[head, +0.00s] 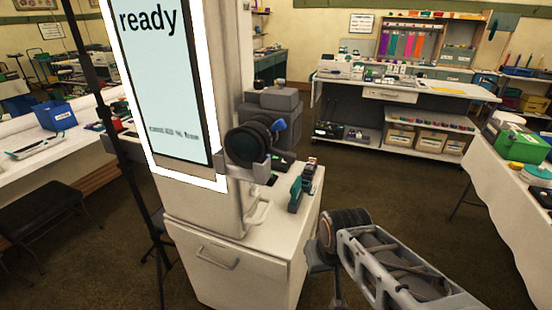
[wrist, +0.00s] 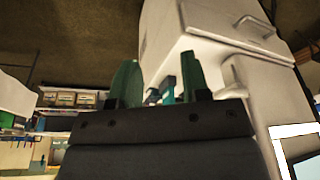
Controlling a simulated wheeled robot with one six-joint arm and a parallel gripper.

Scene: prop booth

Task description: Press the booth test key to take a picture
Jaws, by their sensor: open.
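The booth (head: 215,228) is a pale cabinet with a tall lit screen (head: 160,80) that reads "ready". A dark round lens (head: 248,145) sits beside the screen. A small dark piece with a green patch (head: 273,180) is behind the lens, near a teal item (head: 296,188) on the cabinet top. I cannot tell which part is the test key. In the wrist view my gripper (wrist: 158,83) is open, its two green fingers apart and nothing held. It points towards the pale cabinet (wrist: 195,40), upside down there.
My arm (head: 400,262) comes in from the lower right. A dark stand pole (head: 125,160) is left of the booth. A black stool (head: 42,212) is at the left, a cloth-covered table (head: 510,200) at the right. Floor (head: 400,185) is clear between booth and back bench.

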